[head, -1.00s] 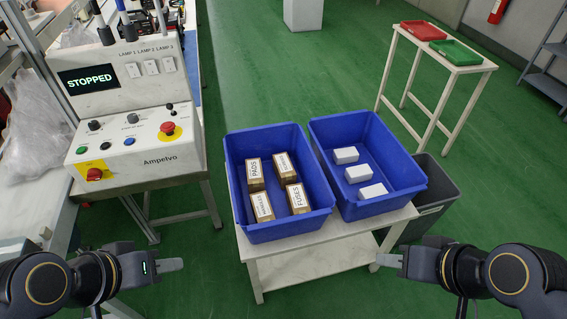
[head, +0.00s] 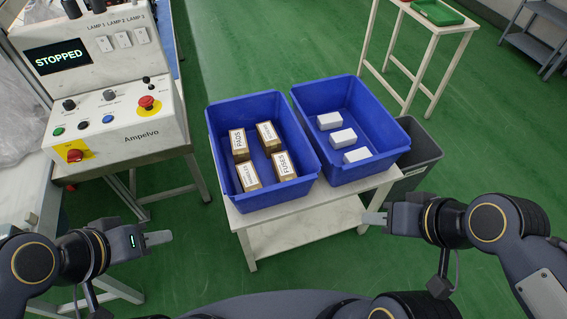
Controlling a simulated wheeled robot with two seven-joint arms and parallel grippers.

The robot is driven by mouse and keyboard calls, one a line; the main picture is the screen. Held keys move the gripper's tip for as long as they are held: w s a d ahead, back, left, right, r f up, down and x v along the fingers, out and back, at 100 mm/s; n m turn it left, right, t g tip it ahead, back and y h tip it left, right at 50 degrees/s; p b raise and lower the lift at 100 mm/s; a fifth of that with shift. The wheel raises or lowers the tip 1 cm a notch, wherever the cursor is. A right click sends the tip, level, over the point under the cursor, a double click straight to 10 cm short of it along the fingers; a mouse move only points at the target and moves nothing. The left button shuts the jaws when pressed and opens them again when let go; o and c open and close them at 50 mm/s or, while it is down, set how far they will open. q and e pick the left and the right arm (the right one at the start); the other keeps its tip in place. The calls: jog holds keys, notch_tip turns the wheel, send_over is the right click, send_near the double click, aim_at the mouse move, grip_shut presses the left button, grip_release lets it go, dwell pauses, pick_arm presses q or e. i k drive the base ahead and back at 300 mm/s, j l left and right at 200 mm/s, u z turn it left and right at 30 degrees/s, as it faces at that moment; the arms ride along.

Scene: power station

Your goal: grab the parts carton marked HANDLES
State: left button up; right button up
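The left blue bin (head: 224,187) on the white table holds several brown cartons with white labels. The front-left carton (head: 248,178) has a small label that seems to read HANDLES. The back-left carton (head: 238,145) reads PADS and the front-right carton (head: 283,166) reads FUSES. The back-right carton (head: 268,137) has a label too small to read. My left gripper (head: 159,238) is left of the table, apart from the bin. My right gripper (head: 374,217) is near the table's right front side. Both look empty; their finger gap is not clear.
A second blue bin (head: 385,125) with white boxes stands right of the first on the white table (head: 290,217). A grey waste bin (head: 418,158) is beside it. A control console (head: 115,125) reading STOPPED stands at left. A stand (head: 428,45) with a green tray is behind.

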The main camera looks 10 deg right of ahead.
aim_at(247, 176)
jog(key=z, duration=0.9)
jog(key=k+j+z, duration=0.1)
jog(key=j+z, duration=0.15)
jog(key=j, duration=0.2)
jog(key=k+j+z, duration=0.2)
jog(key=j, duration=0.2)
jog(key=k+j+z, duration=0.25)
jog(key=j, duration=0.15)
jog(key=k+j+z, duration=0.2)
jog(key=j, duration=0.2)
jog(key=i, duration=0.6)
